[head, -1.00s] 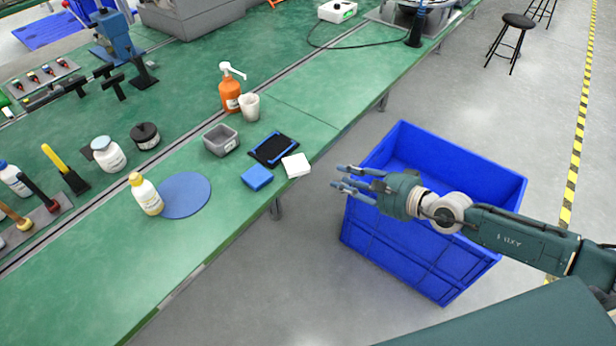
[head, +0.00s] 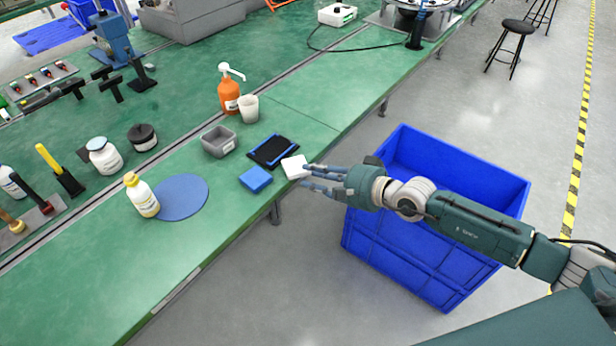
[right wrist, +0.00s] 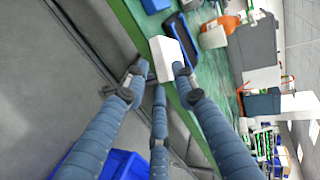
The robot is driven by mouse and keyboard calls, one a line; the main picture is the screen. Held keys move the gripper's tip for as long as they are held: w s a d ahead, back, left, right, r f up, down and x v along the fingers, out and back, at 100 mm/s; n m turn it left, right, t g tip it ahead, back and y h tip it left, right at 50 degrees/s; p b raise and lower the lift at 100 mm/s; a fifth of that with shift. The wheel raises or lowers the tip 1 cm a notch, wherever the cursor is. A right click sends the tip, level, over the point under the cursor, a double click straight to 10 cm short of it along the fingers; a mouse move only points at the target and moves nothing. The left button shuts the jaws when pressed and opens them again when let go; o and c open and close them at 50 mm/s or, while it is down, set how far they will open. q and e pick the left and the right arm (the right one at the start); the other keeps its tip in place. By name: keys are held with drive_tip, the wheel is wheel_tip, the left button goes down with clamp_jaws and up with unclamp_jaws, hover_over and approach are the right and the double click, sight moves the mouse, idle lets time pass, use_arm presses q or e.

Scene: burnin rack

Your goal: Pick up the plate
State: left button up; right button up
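A flat round blue disc (head: 183,197), the most plate-like thing in view, lies on the green bench beside a white bottle with a yellow cap. A small white square block (head: 294,167) sits at the bench's front edge. My right gripper (head: 307,176) is at that edge, its spread blue fingers pointing left with the tips beside the white block. In the right wrist view, the white block (right wrist: 166,58) lies just ahead of the open fingers (right wrist: 158,84); I cannot tell whether they touch it. Nothing is held. My left gripper is not in view.
A blue block (head: 256,179), a black tray with blue edges (head: 273,150), a grey bin (head: 219,141), a white cup (head: 248,108) and an orange pump bottle (head: 229,92) stand nearby. A big blue crate (head: 415,255) stands on the floor below my right arm.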

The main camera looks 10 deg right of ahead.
drive_tip(key=shift+w+a+f, duration=0.15)
drive_tip(key=shift+w+a, duration=0.1)
drive_tip(key=shift+w, duration=0.1)
drive_tip(key=shift+c, duration=0.7)
clamp_jaws()
wheel_tip(320, 180, up, 3)
drive_tip(key=shift+f+p, duration=0.2)
drive_tip(key=shift+p, duration=0.8)
drive_tip(key=f+v, duration=0.1)
drive_tip(key=v, duration=1.3)
drive_tip(key=shift+s+d+r+p, duration=0.2)
drive_tip(key=shift+s+d+p, duration=0.15)
drive_tip(key=shift+s, duration=0.1)
drive_tip(key=shift+a, duration=0.1)
